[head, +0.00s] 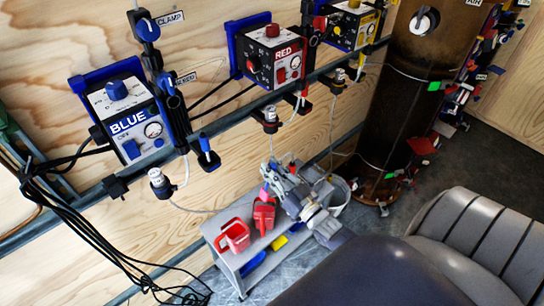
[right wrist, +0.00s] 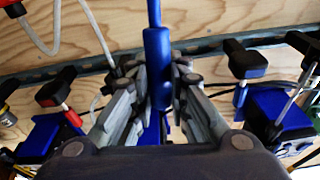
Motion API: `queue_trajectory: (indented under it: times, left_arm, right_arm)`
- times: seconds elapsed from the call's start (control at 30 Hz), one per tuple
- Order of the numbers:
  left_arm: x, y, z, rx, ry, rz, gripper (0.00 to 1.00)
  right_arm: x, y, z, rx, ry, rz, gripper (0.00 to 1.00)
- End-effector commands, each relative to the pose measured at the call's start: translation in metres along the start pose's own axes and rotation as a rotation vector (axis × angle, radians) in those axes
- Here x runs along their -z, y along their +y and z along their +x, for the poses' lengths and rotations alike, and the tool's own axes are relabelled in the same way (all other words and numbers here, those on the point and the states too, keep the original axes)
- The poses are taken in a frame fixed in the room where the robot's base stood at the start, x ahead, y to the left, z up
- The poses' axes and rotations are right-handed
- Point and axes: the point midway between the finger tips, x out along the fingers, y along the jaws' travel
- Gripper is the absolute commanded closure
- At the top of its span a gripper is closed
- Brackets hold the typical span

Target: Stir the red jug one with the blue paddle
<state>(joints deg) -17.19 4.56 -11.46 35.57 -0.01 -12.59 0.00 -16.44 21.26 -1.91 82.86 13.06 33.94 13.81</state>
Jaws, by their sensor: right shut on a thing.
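Two red jugs are on a small grey cart in the head view: an open one (head: 233,236) at the left and another (head: 264,214) to its right, nearer my gripper. I cannot tell which is jug one. My right gripper (head: 271,184) is above and beside the right jug. In the right wrist view my right gripper (right wrist: 158,85) is shut on the blue paddle (right wrist: 157,55), whose thick blue handle sits between the fingers with a thinner rod beyond. The paddle's far end is not clear in the head view. My left gripper is not in view.
The grey cart (head: 222,262) stands against the wooden wall, with blue and yellow items on its lower shelf. Blue (head: 128,115), red (head: 272,57) and yellow (head: 352,22) control boxes hang on the wall.

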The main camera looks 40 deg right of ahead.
Motion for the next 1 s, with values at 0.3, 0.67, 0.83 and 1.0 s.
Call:
queue_trajectory:
  times: [0.3,0.67,0.83,1.0]
  left_arm:
    - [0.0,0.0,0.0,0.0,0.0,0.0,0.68]
    - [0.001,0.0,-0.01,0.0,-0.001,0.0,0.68]
    - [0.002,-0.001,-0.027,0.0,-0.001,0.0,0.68]
    - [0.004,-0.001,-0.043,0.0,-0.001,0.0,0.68]
  right_arm:
    - [0.0,0.0,0.0,0.0,0.001,0.0,1.0]
    - [0.011,-0.001,0.002,0.0,0.001,0.0,1.0]
    - [0.028,-0.003,0.005,0.0,0.001,0.0,1.0]
    - [0.045,-0.005,0.008,0.0,0.001,0.0,1.0]
